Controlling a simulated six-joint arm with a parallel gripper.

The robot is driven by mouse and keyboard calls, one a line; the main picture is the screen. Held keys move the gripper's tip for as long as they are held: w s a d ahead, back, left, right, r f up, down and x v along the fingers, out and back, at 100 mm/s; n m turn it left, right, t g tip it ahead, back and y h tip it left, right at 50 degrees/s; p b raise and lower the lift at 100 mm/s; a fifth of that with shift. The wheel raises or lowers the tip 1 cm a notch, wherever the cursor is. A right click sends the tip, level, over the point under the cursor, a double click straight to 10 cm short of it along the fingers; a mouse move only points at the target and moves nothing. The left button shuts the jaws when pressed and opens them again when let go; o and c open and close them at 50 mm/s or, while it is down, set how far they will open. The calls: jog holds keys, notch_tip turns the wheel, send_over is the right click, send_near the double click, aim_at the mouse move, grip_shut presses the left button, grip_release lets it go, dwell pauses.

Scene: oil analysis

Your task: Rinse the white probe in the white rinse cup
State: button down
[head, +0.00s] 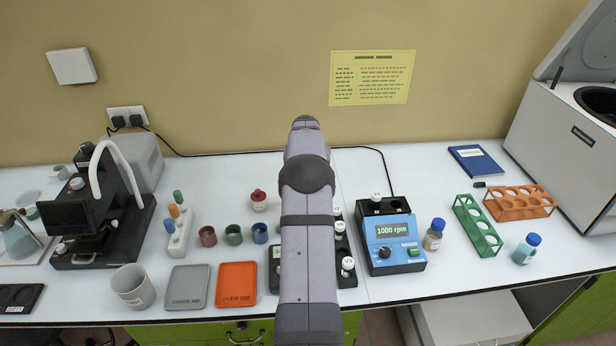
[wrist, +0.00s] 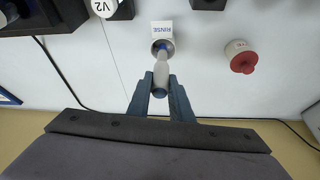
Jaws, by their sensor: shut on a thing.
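In the wrist view, my gripper (wrist: 160,88) is shut on the white probe (wrist: 160,72), which shows as a pale grey-white handle between the fingers. The probe's narrow far end reaches the mouth of the white rinse cup (wrist: 164,29), labelled RINSE. Something blue shows at the mouth where the two overlap. I cannot tell how deep the tip sits in the cup. In the head view, my arm hides the gripper, the probe and the rinse cup.
A red-topped white container (head: 259,200) stands left of my arm and also shows in the wrist view (wrist: 241,57). A rack of coloured probes (head: 178,235) is farther left. A blue 1000 rpm device (head: 394,252) and white-capped vials (head: 348,265) stand to the right.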

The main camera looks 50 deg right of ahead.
jog(key=shift+f+b, duration=0.7)
jog(key=shift+f, duration=0.5)
dwell(1.6)
jog(key=shift+r+p, duration=2.85)
jog(key=shift+r, duration=1.1)
jog(key=shift+w, duration=0.1)
